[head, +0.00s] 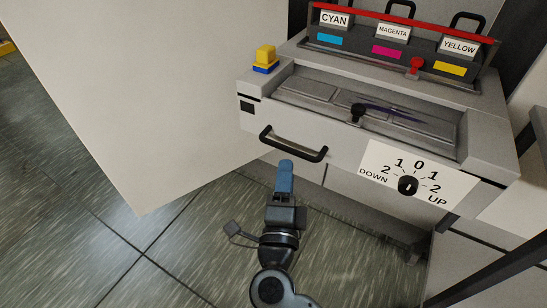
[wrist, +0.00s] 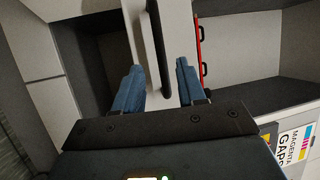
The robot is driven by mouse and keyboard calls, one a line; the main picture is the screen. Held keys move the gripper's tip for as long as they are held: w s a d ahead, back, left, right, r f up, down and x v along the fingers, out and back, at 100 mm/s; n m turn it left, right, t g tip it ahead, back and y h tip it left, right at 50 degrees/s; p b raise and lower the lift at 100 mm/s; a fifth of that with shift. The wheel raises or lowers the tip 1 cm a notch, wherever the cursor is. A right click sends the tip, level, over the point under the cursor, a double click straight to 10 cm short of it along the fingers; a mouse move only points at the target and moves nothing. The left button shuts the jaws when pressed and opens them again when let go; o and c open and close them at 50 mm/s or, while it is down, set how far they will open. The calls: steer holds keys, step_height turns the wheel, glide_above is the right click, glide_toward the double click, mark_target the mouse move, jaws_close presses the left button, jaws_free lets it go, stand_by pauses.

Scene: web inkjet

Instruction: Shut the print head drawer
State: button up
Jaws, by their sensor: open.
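The print head drawer (head: 345,140) is a light grey box standing out from the machine, with its shallow top recess exposed. Its black bar handle (head: 293,146) is on the left part of the front face. My gripper (head: 285,164) has blue fingers and is just below and in front of the handle in the head view. In the wrist view my gripper (wrist: 158,66) is open, with one finger on each side of the black handle (wrist: 154,45). Gaps show on both sides of the handle, and the fingers are not closed on it.
Cyan, magenta and yellow ink units (head: 392,45) stand behind the drawer. A dial (head: 408,185) marked DOWN and UP sits at the front right. A yellow and blue button block (head: 265,57) is at the left corner. A large pale panel (head: 170,90) stands left; tiled floor lies below.

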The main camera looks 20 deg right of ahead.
mark_target(289, 148)
steer(key=x, duration=0.7)
steer(key=shift+b, duration=0.35)
jaws_close()
